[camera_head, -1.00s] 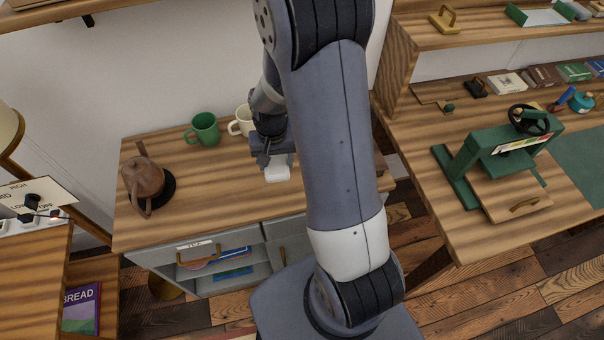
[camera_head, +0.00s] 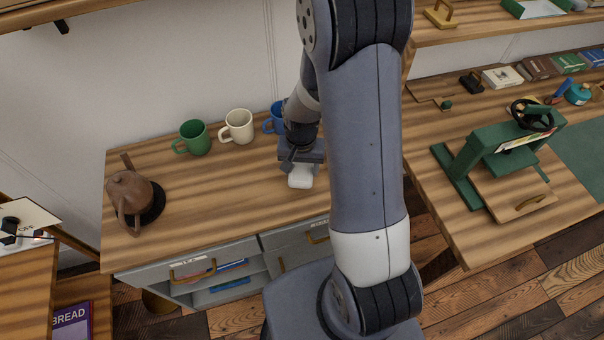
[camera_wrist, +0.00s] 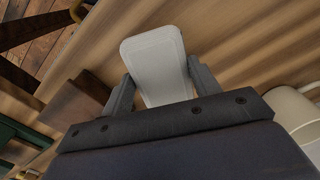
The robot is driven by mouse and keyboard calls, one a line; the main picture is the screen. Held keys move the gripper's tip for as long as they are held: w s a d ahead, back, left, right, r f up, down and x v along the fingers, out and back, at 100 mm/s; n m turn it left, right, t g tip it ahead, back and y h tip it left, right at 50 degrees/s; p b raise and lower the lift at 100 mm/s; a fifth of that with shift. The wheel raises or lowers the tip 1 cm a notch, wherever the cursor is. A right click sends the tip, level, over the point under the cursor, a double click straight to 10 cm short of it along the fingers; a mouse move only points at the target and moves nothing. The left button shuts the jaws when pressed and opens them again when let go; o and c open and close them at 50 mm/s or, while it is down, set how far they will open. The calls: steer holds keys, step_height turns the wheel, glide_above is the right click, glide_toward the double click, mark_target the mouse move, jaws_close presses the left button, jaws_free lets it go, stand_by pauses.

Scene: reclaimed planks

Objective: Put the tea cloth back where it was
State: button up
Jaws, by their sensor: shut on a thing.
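My gripper (camera_head: 300,162) is shut on a small white, flat piece with rounded corners (camera_head: 301,178), which may be the folded tea cloth. The wrist view shows the white piece (camera_wrist: 158,60) between the two fingers of my gripper (camera_wrist: 160,85), sticking out beyond them. My gripper holds it over the right part of the wooden cabinet top (camera_head: 215,205); I cannot tell whether it touches the wood. No other cloth is clearly visible.
Green (camera_head: 195,138), cream (camera_head: 238,126) and blue (camera_head: 275,118) mugs stand at the back. A brown teapot (camera_head: 128,192) sits on a dark mat at left. A green press (camera_head: 495,160) stands on the right bench.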

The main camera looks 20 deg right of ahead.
mark_target(301, 170)
steer(key=shift+f, duration=1.9)
steer(key=shift+f, duration=0.1)
steer(key=shift+f, duration=0.15)
steer(key=o, duration=1)
steer(key=shift+o, duration=0.2)
step_height(301, 170, up, 13)
steer(key=shift+f+b, duration=0.2)
steer(key=shift+b, duration=0.15)
steer(key=shift+f, duration=0.1)
step_height(301, 170, down, 12)
steer(key=shift+f, duration=0.2)
steer(key=shift+r+p, duration=0.2)
steer(key=shift+p, duration=0.2)
